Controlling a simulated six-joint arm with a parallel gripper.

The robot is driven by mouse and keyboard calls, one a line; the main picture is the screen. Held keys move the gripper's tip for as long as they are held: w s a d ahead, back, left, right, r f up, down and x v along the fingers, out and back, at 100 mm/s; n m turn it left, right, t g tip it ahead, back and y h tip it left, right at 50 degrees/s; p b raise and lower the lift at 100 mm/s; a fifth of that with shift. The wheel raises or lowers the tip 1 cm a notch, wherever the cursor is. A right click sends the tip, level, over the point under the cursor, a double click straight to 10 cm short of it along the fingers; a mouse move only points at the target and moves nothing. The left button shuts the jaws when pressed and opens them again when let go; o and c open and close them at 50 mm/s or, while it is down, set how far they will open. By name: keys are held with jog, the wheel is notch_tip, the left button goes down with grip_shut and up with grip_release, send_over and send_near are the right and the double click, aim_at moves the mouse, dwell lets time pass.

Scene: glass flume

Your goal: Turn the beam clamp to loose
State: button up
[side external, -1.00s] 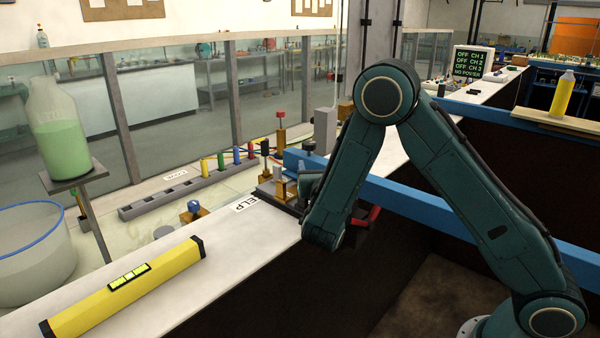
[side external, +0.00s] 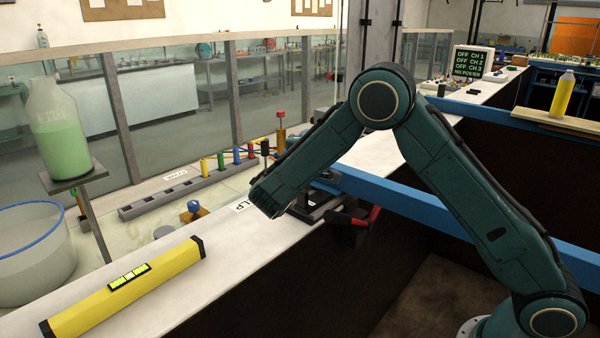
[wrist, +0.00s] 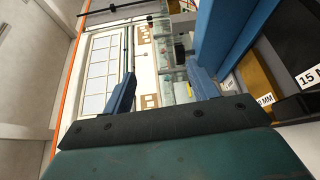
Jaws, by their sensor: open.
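A clamp-like fitting with a red handle (side external: 372,215) shows at the bench edge, beside and below the blue beam (side external: 400,195). I take it for the beam clamp; the views do not show clearly whether it is tight or loose. The end of my arm is left of the red handle, above the bench edge and apart from it.
A yellow level (side external: 125,290) lies on the white bench top at front left. A grey rack with coloured plugs (side external: 180,192) lies behind the bench edge.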

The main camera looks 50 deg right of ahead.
jog(key=w+a+m+g+y, duration=0.1)
jog(key=m, duration=0.6)
jog(key=w+a+r+m+g, duration=0.1)
jog(key=m, duration=0.6)
jog(key=w+a+r+m+g+y, duration=0.1)
jog(key=m+g, duration=0.1)
jog(key=m, duration=0.5)
jog(key=shift+w+a+r+y, duration=0.1)
jog(key=shift+a+r+y, duration=0.2)
jog(key=shift+a, duration=0.1)
jog(key=shift+d+f, duration=0.1)
jog(key=shift+d, duration=0.05)
jog(key=x, duration=1.3)
jog(key=shift+w+d, duration=0.15)
jog(key=shift+d, duration=0.1)
jog(key=c, duration=1)
